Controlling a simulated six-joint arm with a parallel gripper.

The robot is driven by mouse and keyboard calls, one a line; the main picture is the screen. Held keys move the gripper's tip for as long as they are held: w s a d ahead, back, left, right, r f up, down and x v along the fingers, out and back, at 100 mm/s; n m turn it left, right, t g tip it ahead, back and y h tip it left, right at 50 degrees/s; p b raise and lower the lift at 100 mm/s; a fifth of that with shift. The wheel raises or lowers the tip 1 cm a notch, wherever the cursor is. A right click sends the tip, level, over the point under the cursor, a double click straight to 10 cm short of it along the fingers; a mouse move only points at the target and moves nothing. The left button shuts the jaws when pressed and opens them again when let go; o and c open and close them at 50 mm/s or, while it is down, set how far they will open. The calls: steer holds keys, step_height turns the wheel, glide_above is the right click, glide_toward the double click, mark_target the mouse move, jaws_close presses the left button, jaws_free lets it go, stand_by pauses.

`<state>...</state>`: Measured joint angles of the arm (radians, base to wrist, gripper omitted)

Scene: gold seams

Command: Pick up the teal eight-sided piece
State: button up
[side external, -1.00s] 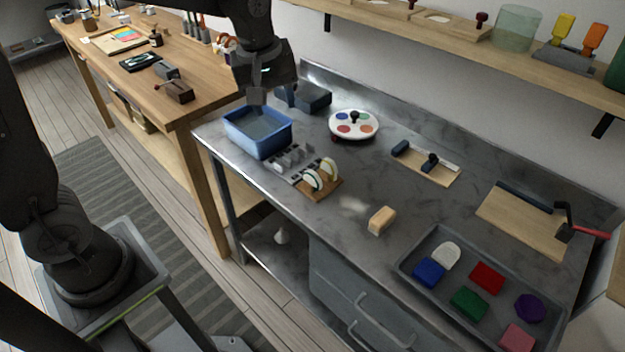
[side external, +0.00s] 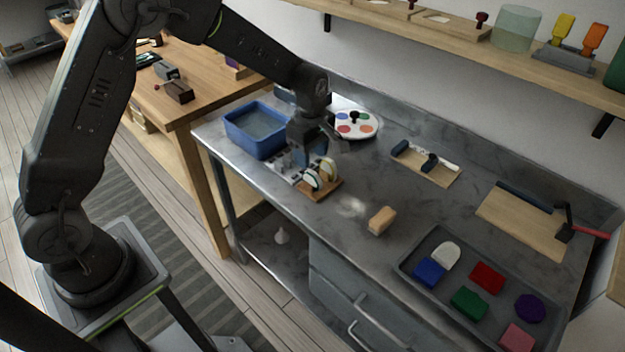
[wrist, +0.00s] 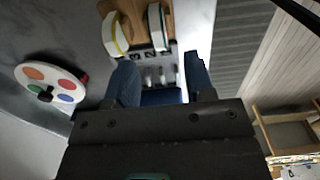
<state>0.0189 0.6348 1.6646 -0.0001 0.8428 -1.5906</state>
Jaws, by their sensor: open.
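I cannot make out a teal eight-sided piece in either view. The eight-sided piece that shows is purple (side external: 530,308) and lies at the right of the grey tray (side external: 408,262) in the side view. A green block (side external: 468,303), a blue block, a red block, a pink block and a white arched piece lie in the same tray. My gripper (side external: 308,160) is over the grey slotted stand, far to the left of the tray. In the wrist view my gripper (wrist: 162,80) is open, with nothing between its fingers.
A blue tub (side external: 258,130) stands left of my gripper. A wooden rack with round discs (side external: 321,183) is just in front of it, and a white paint wheel (side external: 355,124) behind. A tan block (side external: 381,220) lies between rack and tray. The bench around it is clear.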

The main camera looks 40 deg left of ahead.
mark_target(312, 172)
steer(key=shift+w+d+f, duration=0.1)
steer(key=shift+d+f, duration=0.05)
steer(key=shift+f, duration=2.8)
steer(key=shift+c, duration=0.4)
jaws_close()
